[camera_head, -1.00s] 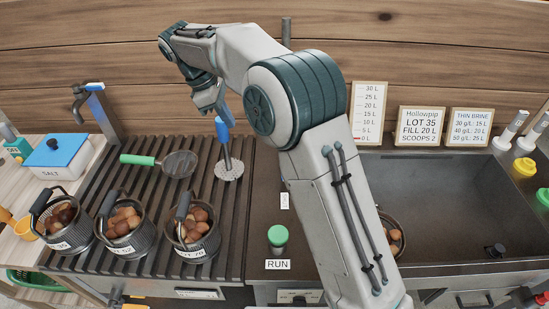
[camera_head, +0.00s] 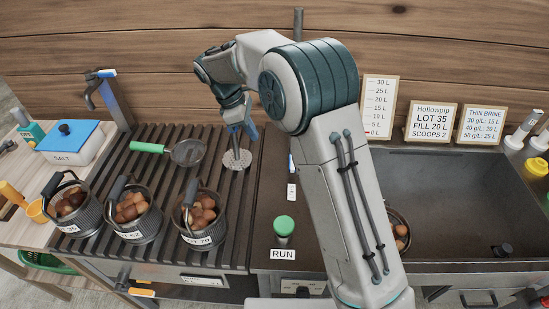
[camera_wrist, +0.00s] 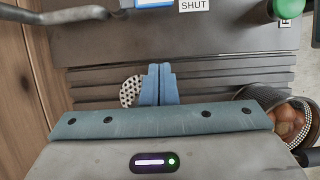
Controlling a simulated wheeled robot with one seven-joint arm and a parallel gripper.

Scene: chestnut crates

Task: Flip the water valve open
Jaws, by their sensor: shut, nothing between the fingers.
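My gripper (camera_head: 241,130) is shut and empty above the right part of the dark ribbed rack. Its blue fingers also show pressed together in the wrist view (camera_wrist: 159,83). A label reading SHUT (camera_wrist: 193,5) shows at the top edge of the wrist view, beside a blue piece (camera_wrist: 154,3) that is cut off by the frame.
A perforated disc (camera_head: 237,159) lies just below my gripper, with a green-handled strainer (camera_head: 188,152) to its left. Several chestnut baskets (camera_head: 200,228) line the rack's front. A green RUN button (camera_head: 284,226) stands near my arm. A spout with a blue top (camera_head: 110,92) stands back left.

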